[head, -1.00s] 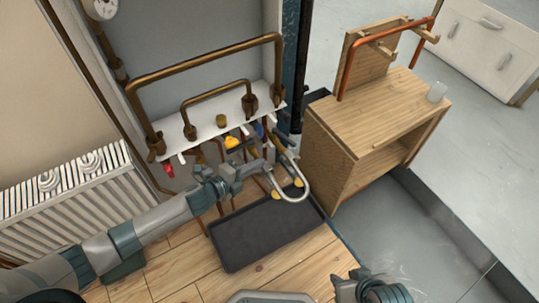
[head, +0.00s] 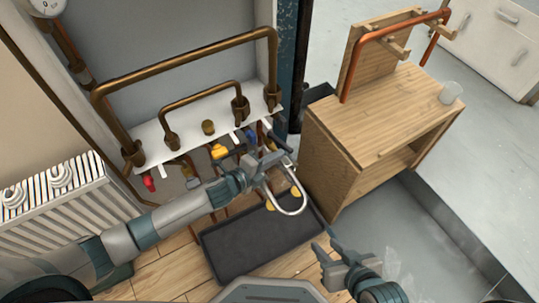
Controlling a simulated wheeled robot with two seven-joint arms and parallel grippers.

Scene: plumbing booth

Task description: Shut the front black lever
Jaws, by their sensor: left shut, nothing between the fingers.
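My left gripper (head: 268,162) is shut and empty at the right end of the valve row, under the white shelf (head: 190,128). A yellow lever (head: 219,152) and a blue lever (head: 251,135) show just left of and above it. A red handle (head: 148,183) hangs at the left end. I cannot pick out the black lever for sure; dark parts beside my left fingers blend with the gripper, so contact cannot be told. A pale curved pipe (head: 295,207) loops down just right of the gripper. My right gripper (head: 327,254) is open and empty, low in the view, away from the valves.
Brown pipes (head: 190,62) arch above the shelf. A black tray (head: 258,247) lies on the wooden floor below. A wooden cabinet (head: 375,125) with a copper pipe (head: 390,32) stands to the right. A white radiator (head: 50,205) is at the left.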

